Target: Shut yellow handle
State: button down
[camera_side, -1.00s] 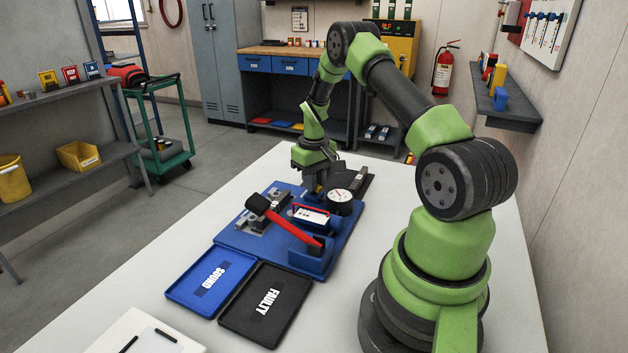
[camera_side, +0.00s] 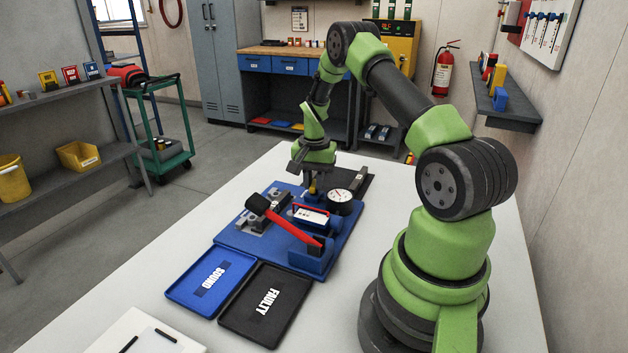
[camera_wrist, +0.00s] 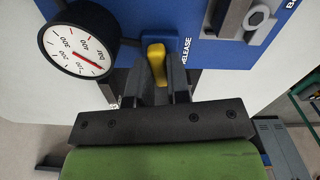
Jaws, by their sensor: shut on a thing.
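The yellow handle (camera_wrist: 156,64) shows in the wrist view between my fingertips, beside the word RELEASE on the blue base plate (camera_wrist: 190,52). My gripper (camera_wrist: 155,88) is shut on the yellow handle. In the side view my gripper (camera_side: 312,180) is at the far end of the blue base plate (camera_side: 345,228), where only a small bit of yellow shows under it. A round dial gauge (camera_wrist: 77,40) stands left of the handle in the wrist view, its red needle pointing down and right. The gauge also shows in the side view (camera_side: 341,196).
A red-handled lever (camera_side: 285,222) crosses the near part of the base plate. A grey metal clamp block (camera_wrist: 245,15) sits right of the handle. A blue SOUND tray (camera_side: 188,285) and a black FAULTY tray (camera_side: 240,318) lie nearer.

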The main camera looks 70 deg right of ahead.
aim_at(314, 183)
jog(key=shift+m, duration=1.2)
jog(key=c, duration=1.1)
grip_release()
notch_tip(314, 183, up, 10)
jog(key=shift+a+r, duration=0.1)
